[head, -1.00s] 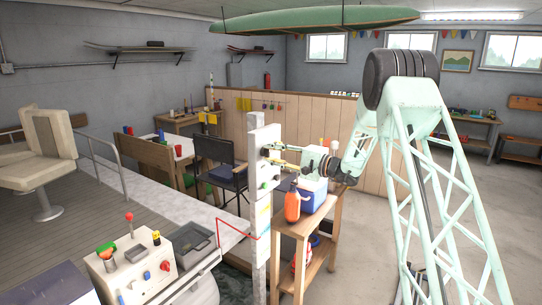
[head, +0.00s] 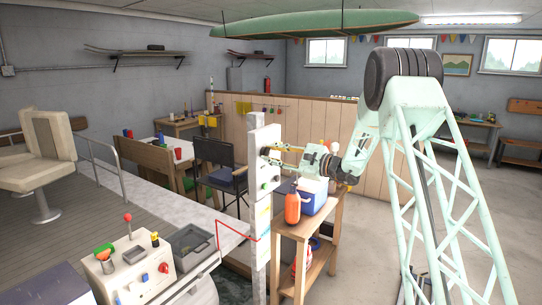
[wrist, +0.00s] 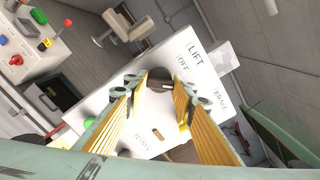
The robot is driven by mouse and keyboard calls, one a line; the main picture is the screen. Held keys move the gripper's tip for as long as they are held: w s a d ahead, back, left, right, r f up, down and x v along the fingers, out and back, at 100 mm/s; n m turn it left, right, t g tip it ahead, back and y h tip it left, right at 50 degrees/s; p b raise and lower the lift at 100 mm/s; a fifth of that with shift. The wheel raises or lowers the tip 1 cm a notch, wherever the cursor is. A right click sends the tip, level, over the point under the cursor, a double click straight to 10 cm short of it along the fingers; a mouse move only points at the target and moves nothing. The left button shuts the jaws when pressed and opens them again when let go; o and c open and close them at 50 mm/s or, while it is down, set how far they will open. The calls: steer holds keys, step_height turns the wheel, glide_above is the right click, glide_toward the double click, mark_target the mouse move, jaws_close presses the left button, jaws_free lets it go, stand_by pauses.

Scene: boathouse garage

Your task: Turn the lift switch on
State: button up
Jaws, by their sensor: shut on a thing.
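The lift switch is a dark round knob (wrist: 160,74) on a white panel (wrist: 112,98) in the wrist view. The words LIFT and OFF are printed beside it. My gripper (wrist: 161,86) is shut on the knob, with one yellow finger on each side. Which mark the knob points to is hard to tell. In the head view the panel is the upper part of a white post (head: 262,205), and my gripper (head: 272,156) reaches it from the right. The fingertips hide the knob there.
A wooden stand (head: 297,235) with an orange bottle (head: 292,207) and a blue-and-white cooler (head: 313,198) is just below my arm. A console (head: 130,270) with a red-topped lever stands at the lower left. A green canoe (head: 320,22) hangs overhead.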

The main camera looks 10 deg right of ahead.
steer(key=m+p, duration=0.1)
steer(key=m, duration=0.3)
steer(key=shift+m, duration=0.4)
steer(key=m+p, duration=0.2)
steer(key=m, duration=0.2)
steer(key=shift+m, duration=0.3)
steer(key=o, duration=0.9)
steer(key=shift+s+d, duration=0.1)
steer(key=shift+d, duration=0.05)
steer(key=shift+v, duration=5.85)
